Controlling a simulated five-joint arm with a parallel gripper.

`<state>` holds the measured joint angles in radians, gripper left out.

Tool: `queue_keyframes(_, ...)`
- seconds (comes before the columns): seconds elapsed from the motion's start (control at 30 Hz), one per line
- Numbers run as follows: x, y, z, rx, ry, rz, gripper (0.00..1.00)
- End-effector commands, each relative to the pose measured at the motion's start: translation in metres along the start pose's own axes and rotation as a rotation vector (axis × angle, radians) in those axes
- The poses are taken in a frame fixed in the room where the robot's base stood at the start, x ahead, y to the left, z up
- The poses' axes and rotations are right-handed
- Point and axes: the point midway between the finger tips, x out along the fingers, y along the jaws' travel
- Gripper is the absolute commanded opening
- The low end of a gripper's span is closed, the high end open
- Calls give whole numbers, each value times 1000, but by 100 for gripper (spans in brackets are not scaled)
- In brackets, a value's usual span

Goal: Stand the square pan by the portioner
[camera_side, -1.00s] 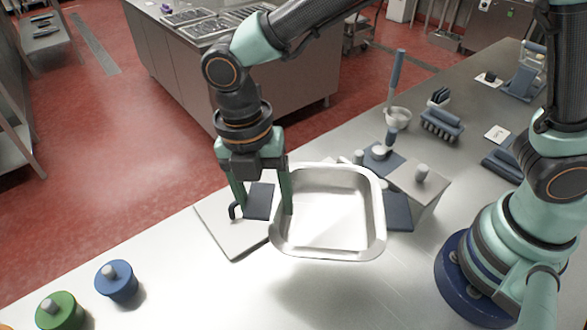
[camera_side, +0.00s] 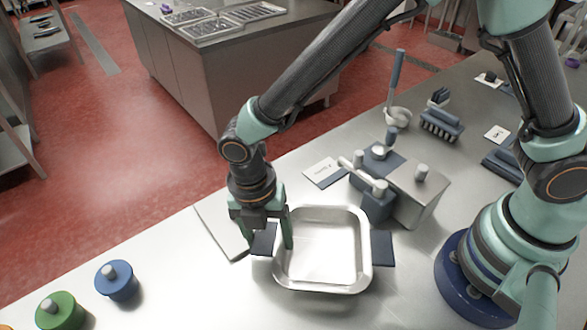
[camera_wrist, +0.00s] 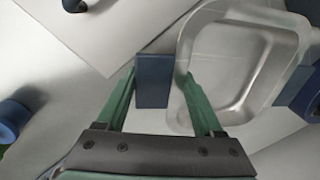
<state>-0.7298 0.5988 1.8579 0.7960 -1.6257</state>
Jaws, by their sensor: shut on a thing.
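The square pan (camera_side: 325,286) is a shallow silver tray with a dark blue handle on its left and right sides. My gripper (camera_side: 269,243) is shut on the left handle, which also shows between my fingers (camera_wrist: 156,82) in the wrist view. The pan (camera_wrist: 222,108) is level and low over the counter; I cannot tell whether it touches. A silver box with a blue part and grey cylinders, possibly the portioner (camera_side: 415,195), stands just behind and right of the pan. A white labelled card (camera_side: 325,173) lies to that unit's left.
A flat pale board (camera_side: 218,228) lies left of my gripper at the counter's edge. A blue knobbed cylinder (camera_side: 117,283) and a green one (camera_side: 60,312) stand front left. A ladle (camera_side: 396,95) and brush (camera_side: 442,124) are behind. The counter in front of the pan is clear.

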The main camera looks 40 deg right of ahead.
Motion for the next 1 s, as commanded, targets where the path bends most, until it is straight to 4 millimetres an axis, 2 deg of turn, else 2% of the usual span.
queue_keyframes(0.43,11,1,0,0,0,-1,0)
queue_keyframes(0.47,11,1,0,0,0,0,76)
queue_keyframes(0.5,11,1,0,0,0,0,92)
queue_keyframes(0.53,11,1,0,0,0,0,99)
queue_keyframes(0.87,9,1,0,0,0,1,99)
queue_keyframes(1.0,-2,1,0,0,0,4,99)
